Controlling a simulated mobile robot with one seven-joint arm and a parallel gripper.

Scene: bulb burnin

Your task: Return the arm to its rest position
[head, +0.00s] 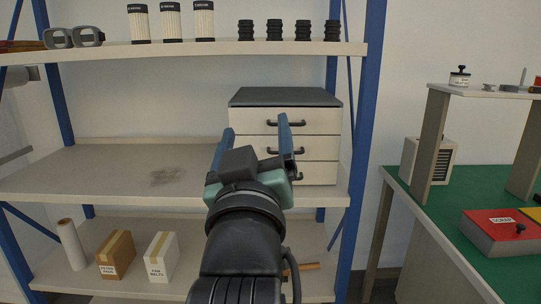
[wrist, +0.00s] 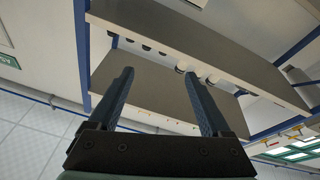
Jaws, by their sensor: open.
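My gripper (head: 253,133) is in the middle of the head view, raised in front of the shelf unit. Its two blue fingers stand apart with nothing between them. In the wrist view my gripper (wrist: 161,95) is also open and empty, with the undersides of shelf boards beyond it. In the head view a drawer cabinet (head: 245,118) with a dark top stands on the middle shelf behind the fingers. My arm hides parts of the cabinet and of the lower shelf.
The shelf unit has blue posts (head: 369,90). White-labelled cylinders (head: 171,22) and black ribbed parts (head: 274,30) stand on its top shelf. The middle shelf (head: 90,165) is bare at left. Boxes (head: 115,255) stand below. A green bench (head: 450,205) with a red-topped box (head: 500,225) is at right.

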